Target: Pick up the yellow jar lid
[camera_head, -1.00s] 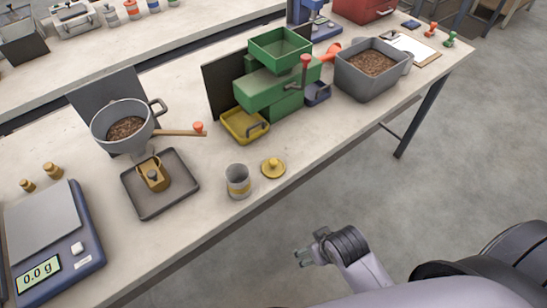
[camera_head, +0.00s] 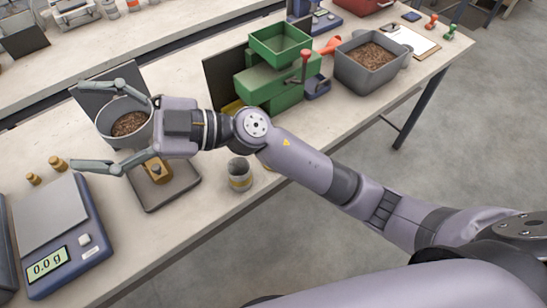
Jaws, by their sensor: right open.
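The jar stands upright and open on the bench, with a yellowish band. My right gripper (camera_head: 80,129) is open and empty, its two fingers spread wide and pointing left. It is well left of the lid, above the bench near the pellet hopper and the dark tray. My left gripper is not in view.
A grey hopper of pellets (camera_head: 128,124) stands close behind my right gripper. A dark tray (camera_head: 168,199) with a brass piece lies below it. A blue scale (camera_head: 72,252) is at the lower left. A green machine (camera_head: 282,68) and a pellet bin (camera_head: 372,72) stand farther right.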

